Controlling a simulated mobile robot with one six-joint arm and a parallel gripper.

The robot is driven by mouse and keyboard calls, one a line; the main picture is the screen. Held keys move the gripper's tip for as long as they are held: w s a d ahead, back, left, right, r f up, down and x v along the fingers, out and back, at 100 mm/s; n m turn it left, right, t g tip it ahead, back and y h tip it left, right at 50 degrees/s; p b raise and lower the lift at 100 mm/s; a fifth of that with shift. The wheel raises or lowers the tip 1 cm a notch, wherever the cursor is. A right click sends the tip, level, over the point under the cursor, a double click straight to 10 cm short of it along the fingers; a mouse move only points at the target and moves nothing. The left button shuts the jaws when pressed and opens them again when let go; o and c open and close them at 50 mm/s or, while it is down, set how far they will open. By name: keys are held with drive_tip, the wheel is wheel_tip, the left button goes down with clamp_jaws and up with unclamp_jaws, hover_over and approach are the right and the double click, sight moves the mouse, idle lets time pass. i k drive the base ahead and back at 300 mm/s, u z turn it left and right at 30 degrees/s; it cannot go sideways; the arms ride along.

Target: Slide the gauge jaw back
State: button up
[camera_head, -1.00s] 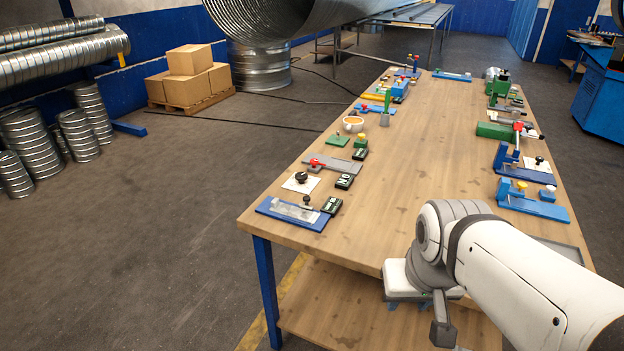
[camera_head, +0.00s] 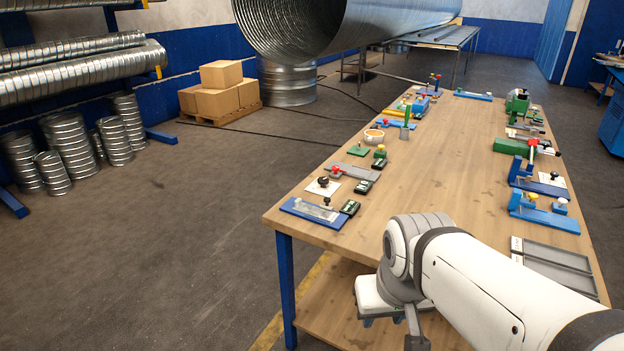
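Several small fixtures stand along both long sides of the wooden table, and I cannot tell which one carries the gauge jaw. At the near left is a blue plate (camera_head: 296,207) with a pale strip and a black knob, beside a dark box (camera_head: 350,207). Behind it is a grey plate (camera_head: 364,173) with a red knob. At the right are a blue fixture (camera_head: 548,216) with an upright block and yellow knob, and another blue fixture (camera_head: 541,187). My gripper (camera_head: 390,325) hangs low by the table's near edge, apart from these fixtures; its fingers are not clear.
The wooden table (camera_head: 440,165) has a clear middle strip. A grey tray (camera_head: 556,262) lies at the near right, by my arm. A green fixture (camera_head: 512,146) and an orange-filled bowl (camera_head: 374,136) stand farther back. Open floor (camera_head: 190,230) lies left of the table.

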sight(326, 200)
drive_tip(key=z, duration=0.05)
drive_tip(key=i, duration=1)
drive_tip(key=u, duration=0.1)
